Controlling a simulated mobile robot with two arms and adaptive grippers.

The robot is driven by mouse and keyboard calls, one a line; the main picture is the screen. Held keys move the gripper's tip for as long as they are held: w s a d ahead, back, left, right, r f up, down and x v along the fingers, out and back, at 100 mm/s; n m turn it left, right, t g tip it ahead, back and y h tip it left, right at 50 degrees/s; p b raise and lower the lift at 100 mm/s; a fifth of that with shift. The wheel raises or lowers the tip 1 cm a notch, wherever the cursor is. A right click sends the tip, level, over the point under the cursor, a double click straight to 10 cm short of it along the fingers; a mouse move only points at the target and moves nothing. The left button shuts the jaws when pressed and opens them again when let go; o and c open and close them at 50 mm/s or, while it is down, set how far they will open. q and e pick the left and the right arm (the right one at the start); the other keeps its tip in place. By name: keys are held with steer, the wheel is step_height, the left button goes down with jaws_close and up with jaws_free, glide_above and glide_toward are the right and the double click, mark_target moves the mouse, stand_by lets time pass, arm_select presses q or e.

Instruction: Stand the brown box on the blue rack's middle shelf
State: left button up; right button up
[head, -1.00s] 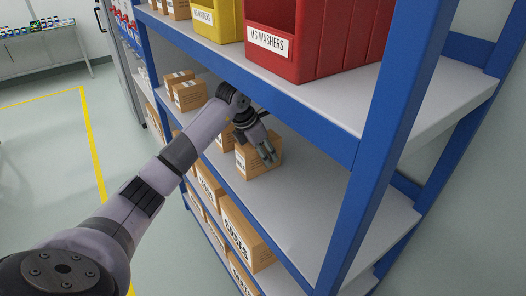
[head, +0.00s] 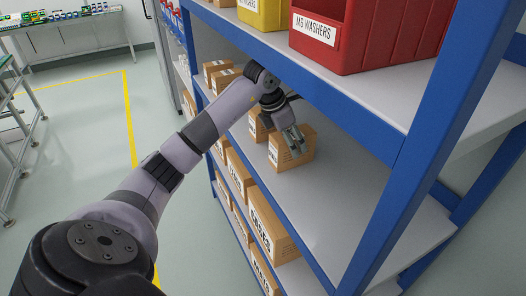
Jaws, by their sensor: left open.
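The brown box (head: 284,154) stands upright on the grey shelf just below the bin shelf of the blue rack (head: 391,222). It has dark print on its front face. My left gripper (head: 297,148) is open, with its fingers pointing down over the box's front and upper part, hiding some of it. I cannot tell whether the fingers touch the box. My right gripper is not in view.
Other brown boxes (head: 218,72) stand on the same shelf to the left and behind. Larger boxes (head: 268,224) fill the shelf below. A red bin (head: 372,38) and a yellow bin (head: 263,14) sit above. The shelf is bare to the right.

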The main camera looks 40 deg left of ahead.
arm_select(q)
steer(key=s+a+b, duration=0.1)
steer(key=s, duration=0.1)
steer(key=s+a+b, duration=0.1)
steer(key=s, duration=0.2)
steer(key=s+a+b, duration=0.1)
steer(key=s, duration=0.2)
steer(key=shift+s+a+f, duration=0.25)
steer(key=shift+f, duration=0.1)
steer(key=shift+s+a+r+b, duration=0.2)
steer(key=shift+s+b, duration=0.1)
steer(key=shift+s, duration=0.35)
